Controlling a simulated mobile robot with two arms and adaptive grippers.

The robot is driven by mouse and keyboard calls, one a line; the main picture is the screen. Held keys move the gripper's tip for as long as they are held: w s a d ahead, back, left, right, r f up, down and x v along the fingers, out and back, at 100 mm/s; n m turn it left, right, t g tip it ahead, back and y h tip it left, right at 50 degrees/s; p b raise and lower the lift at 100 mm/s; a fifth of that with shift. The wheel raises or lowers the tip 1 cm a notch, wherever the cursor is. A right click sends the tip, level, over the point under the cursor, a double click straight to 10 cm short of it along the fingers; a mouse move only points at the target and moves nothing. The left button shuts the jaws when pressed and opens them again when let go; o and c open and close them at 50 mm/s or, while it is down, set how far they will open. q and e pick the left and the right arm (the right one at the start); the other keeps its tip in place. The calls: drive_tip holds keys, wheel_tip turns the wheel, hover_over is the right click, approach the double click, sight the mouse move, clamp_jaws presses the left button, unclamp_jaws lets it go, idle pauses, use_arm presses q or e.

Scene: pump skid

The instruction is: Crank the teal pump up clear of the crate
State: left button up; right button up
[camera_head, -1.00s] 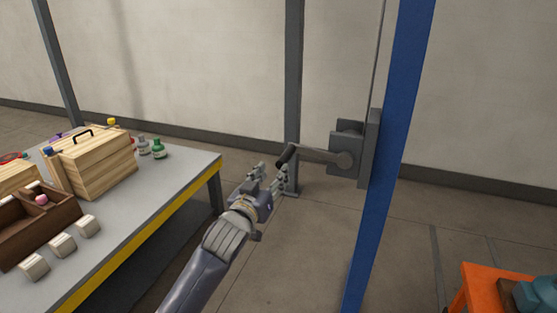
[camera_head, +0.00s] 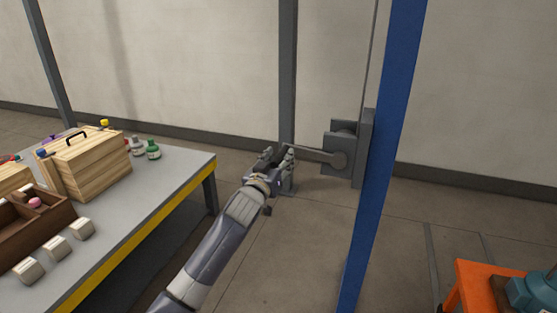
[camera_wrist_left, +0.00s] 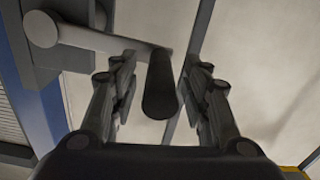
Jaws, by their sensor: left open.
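The winch crank (camera_head: 318,155) is a grey arm on a grey winch box (camera_head: 342,153) mounted on the blue post. Its dark handle (camera_wrist_left: 160,85) shows in the left wrist view, between the two fingers. My left gripper (camera_head: 277,157) is open around the handle, with a gap on both sides; it also shows in the left wrist view (camera_wrist_left: 160,92). In the head view the gripper hides the handle. A teal pump (camera_head: 535,290) shows in part at the lower right edge. My right gripper is not in view.
A blue post (camera_head: 385,160) stands just right of the winch. A grey table (camera_head: 150,210) with a yellow edge stands at left, holding a wooden box (camera_head: 92,168), bottles and a brown tray. Floor between is clear.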

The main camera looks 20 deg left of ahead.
use_arm(q)
drive_tip(key=shift+c, duration=0.3)
clamp_jaws()
